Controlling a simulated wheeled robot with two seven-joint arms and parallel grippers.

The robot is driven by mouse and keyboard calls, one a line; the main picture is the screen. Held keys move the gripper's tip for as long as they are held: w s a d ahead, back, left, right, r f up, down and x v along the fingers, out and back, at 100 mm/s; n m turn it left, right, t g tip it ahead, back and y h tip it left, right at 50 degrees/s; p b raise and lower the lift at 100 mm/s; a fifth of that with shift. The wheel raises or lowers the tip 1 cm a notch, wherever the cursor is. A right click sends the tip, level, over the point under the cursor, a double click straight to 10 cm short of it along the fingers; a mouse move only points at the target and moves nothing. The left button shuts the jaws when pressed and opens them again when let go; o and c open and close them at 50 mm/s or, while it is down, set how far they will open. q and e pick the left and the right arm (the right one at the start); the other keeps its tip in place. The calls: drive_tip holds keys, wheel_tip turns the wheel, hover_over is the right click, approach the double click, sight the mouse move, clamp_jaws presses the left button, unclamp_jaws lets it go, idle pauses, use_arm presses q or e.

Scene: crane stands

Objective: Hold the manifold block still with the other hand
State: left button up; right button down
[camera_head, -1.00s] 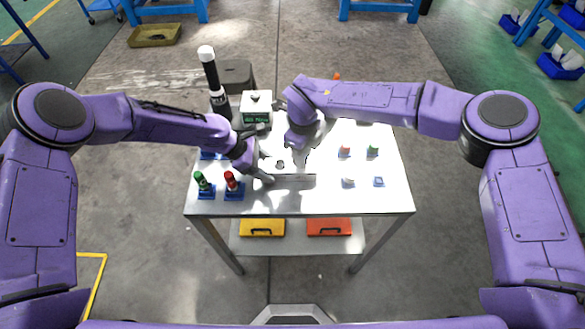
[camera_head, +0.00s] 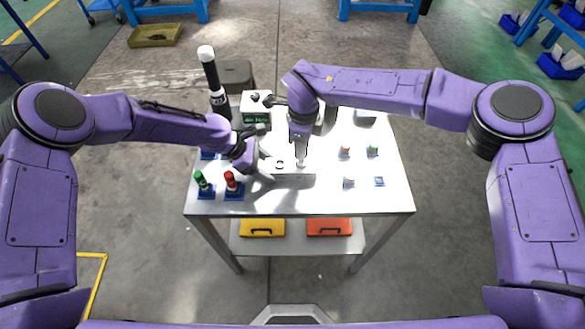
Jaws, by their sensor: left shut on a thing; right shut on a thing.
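The manifold block (camera_head: 296,178) is a pale metal block lying near the front middle of the table. It is washed out by glare, and its upper face has a small dark round opening near its left end. My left gripper (camera_head: 268,167) is at the block's left end, low over the table, and shut on it. My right gripper (camera_head: 300,160) points down above the right part of the block. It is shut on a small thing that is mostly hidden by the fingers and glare. I cannot tell whether that thing touches the block.
Green (camera_head: 201,181) and red (camera_head: 231,181) capped pieces stand in blue holders at the front left. Small orange (camera_head: 345,150) and green (camera_head: 372,150) parts sit to the right. A white box with a display (camera_head: 256,108) and a tall black-and-white post (camera_head: 211,75) stand behind.

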drive_tip(key=shift+r, duration=0.4)
use_arm(q)
drive_tip(key=o, duration=1.3)
drive_tip(key=v, duration=1.2)
